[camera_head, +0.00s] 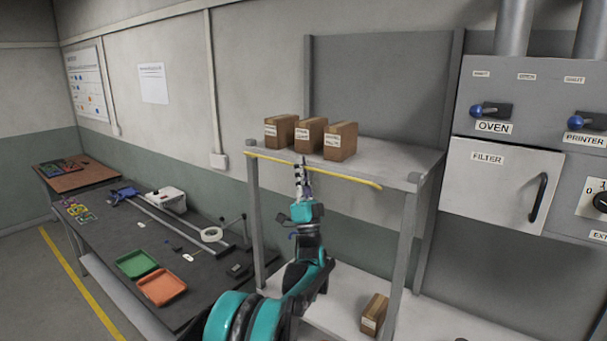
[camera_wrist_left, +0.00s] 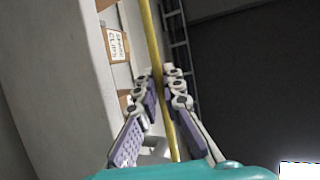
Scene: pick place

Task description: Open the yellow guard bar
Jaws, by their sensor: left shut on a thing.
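The bar lies across the front of the shelf. My right gripper is not in view.
Three cardboard boxes (camera_head: 311,135) stand on the upper shelf (camera_head: 385,160) just behind the bar. Another box (camera_head: 374,314) is on the lower shelf. A grey panel with a filter door (camera_head: 498,185) is at right. A dark workbench (camera_head: 125,235) with trays is at left.

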